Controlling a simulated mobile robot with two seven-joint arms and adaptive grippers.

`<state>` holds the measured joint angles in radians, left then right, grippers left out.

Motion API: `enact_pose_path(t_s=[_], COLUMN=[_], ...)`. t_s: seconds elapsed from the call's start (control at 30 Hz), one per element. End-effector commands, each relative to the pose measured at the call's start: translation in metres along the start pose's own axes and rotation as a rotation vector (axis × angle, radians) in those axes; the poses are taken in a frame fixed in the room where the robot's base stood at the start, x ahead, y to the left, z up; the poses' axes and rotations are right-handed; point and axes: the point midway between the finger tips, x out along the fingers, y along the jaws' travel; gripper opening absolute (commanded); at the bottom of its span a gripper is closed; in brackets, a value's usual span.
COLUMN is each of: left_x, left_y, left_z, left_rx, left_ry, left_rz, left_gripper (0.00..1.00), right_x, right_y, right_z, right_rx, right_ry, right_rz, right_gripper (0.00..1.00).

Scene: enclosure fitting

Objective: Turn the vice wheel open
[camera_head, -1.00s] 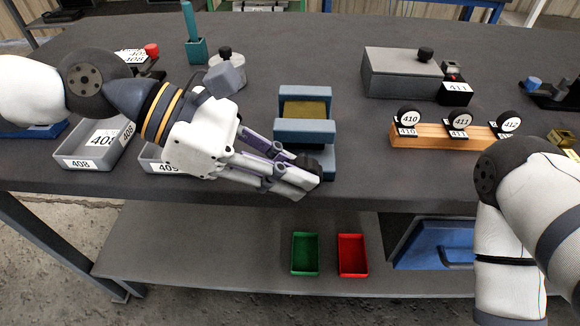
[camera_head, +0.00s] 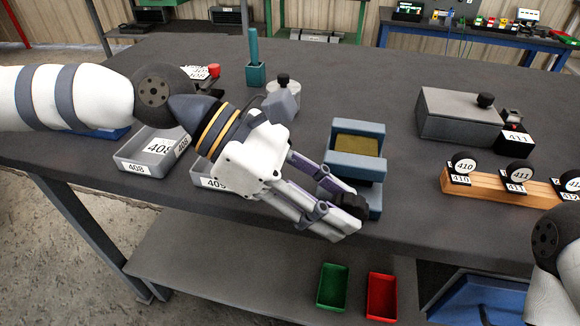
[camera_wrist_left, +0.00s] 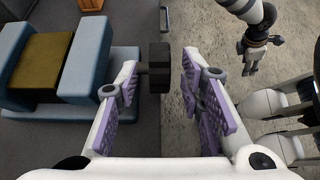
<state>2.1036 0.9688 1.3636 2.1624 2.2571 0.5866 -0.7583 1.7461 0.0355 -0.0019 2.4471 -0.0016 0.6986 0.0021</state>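The vice (camera_head: 350,187) is blue-grey and stands near the table's front edge, with a yellow-brown block (camera_head: 357,145) between its jaws. It also shows at the left of the left wrist view (camera_wrist_left: 97,72). Its black wheel (camera_head: 353,205) faces the front edge, partly hidden by my fingers in the head view. My left gripper (camera_head: 346,217) is at the wheel. In the left wrist view its fingers are apart, with the wheel (camera_wrist_left: 158,67) between the fingertips and a gap on the right side. My right gripper (camera_wrist_left: 252,55) appears small at the upper right there; its opening is unclear.
Grey trays (camera_head: 140,165) lie left of the vice, partly behind my left arm. A grey lidded box (camera_head: 455,120) and a wooden rack (camera_head: 490,189) with numbered discs stand to the right. Green (camera_head: 332,288) and red (camera_head: 381,297) bins sit on the lower shelf.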

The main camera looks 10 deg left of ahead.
Motion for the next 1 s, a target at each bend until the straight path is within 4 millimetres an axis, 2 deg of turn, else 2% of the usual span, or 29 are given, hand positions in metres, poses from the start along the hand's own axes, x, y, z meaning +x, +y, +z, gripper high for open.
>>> enact_pose_path(t_s=[0.3, 0.43, 0.6, 1.0], left_x=[-0.081, -0.104, -0.114, -0.113], left_y=[0.001, 0.001, 0.000, 0.001], left_z=[0.000, 0.000, 0.000, 0.002], left_rx=[-0.002, 0.000, 0.001, 0.002], left_ry=[-0.003, -0.002, -0.002, 0.004], left_rz=[0.008, 0.006, 0.002, -0.003], left_gripper=[0.35, 0.35, 0.35, 0.35], right_x=[0.000, 0.000, 0.000, -0.001], right_y=[0.000, 0.000, 0.000, 0.000], right_z=[0.000, 0.000, 0.000, 0.000], right_rx=[0.000, 0.000, 0.000, 0.000], right_ry=[0.000, 0.000, 0.000, 0.002], right_rz=[0.000, 0.000, 0.000, 0.000], right_gripper=[0.40, 0.40, 0.40, 0.40])
